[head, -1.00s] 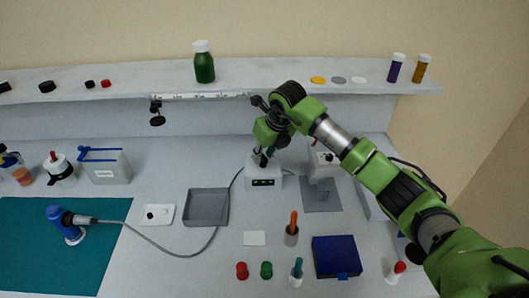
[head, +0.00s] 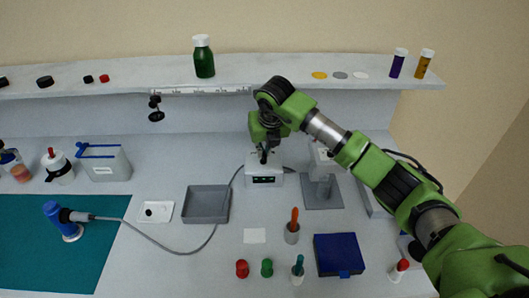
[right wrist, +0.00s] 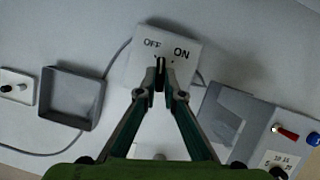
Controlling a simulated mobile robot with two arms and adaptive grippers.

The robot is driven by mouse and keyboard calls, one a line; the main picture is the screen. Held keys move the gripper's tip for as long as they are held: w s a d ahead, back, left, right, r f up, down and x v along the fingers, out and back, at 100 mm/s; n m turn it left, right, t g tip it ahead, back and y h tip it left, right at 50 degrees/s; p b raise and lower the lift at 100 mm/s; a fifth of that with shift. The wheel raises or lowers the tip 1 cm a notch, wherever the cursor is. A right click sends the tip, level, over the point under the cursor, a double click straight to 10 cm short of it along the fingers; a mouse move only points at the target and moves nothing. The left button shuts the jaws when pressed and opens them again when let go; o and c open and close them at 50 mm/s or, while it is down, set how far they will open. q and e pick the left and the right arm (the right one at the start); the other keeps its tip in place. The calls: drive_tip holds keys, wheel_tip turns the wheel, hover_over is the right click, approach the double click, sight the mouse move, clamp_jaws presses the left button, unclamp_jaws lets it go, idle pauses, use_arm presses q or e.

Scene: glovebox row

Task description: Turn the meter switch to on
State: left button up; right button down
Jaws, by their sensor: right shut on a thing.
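The meter (head: 264,181) is a small white box with a dark display on its front, standing at the back of the bench. In the right wrist view its top (right wrist: 185,75) carries the words OFF at left and ON at right. My right gripper (right wrist: 160,75) reaches down over the box from above. Its fingers are shut on the small dark switch lever just below the words. The fingertips hide most of the lever, so I cannot tell its exact setting. In the head view the right gripper (head: 264,154) is just above the box. My left gripper is not in view.
A grey tray (head: 207,218) lies left of the meter, with a cable passing near it. A grey-based instrument (head: 322,200) stands close on the right. A blue box (head: 338,271) and small bottles stand in front. A shelf (head: 300,94) runs behind.

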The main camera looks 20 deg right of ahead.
drive_tip(key=shift+a+m+h+b, duration=0.1)
drive_tip(key=shift+m+h+b, duration=0.45)
drive_tip(key=shift+m, duration=0.65)
drive_tip(key=shift+r, duration=0.1)
drive_tip(key=c, duration=2.2)
unclamp_jaws()
drive_tip(key=shift+o, duration=0.2)
drive_tip(key=v, duration=1.2)
